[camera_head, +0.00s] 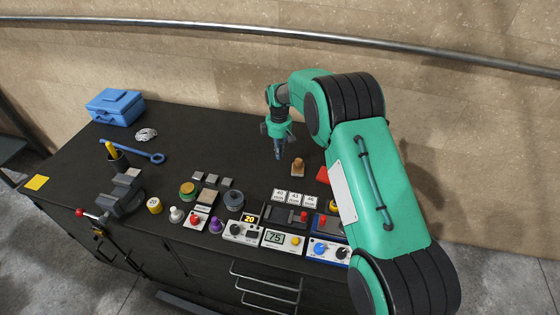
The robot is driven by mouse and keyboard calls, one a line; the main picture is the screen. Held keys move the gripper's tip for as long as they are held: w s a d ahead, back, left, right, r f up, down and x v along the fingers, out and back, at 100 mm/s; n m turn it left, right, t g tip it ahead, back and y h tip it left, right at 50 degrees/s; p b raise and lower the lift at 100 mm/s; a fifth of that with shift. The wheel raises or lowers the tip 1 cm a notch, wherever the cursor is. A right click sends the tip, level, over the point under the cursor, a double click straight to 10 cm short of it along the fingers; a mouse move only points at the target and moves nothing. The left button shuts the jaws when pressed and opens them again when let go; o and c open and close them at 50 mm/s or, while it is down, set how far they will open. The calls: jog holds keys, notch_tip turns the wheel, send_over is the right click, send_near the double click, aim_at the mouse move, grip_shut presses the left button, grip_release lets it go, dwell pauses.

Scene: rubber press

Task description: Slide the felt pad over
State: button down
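My gripper (277,155) points down above the back of the dark bench, to the left of a small orange-brown knobbed object (298,167). Its fingers look like one narrow dark tip, so I cannot tell whether they are open or shut. Nothing can be seen held in it. I cannot tell for sure which item is the felt pad. A flat red piece (322,174) lies to the right of the knobbed object, partly hidden by my arm.
Control boxes (276,240) with displays and knobs line the front edge. White number tiles (295,198) sit behind them. A vise (125,192), a blue wrench (140,151) and a blue toolbox (115,107) are at left. The bench's back middle is clear.

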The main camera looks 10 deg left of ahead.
jog(key=shift+d+r, duration=0.1)
jog(key=shift+r, duration=1.7)
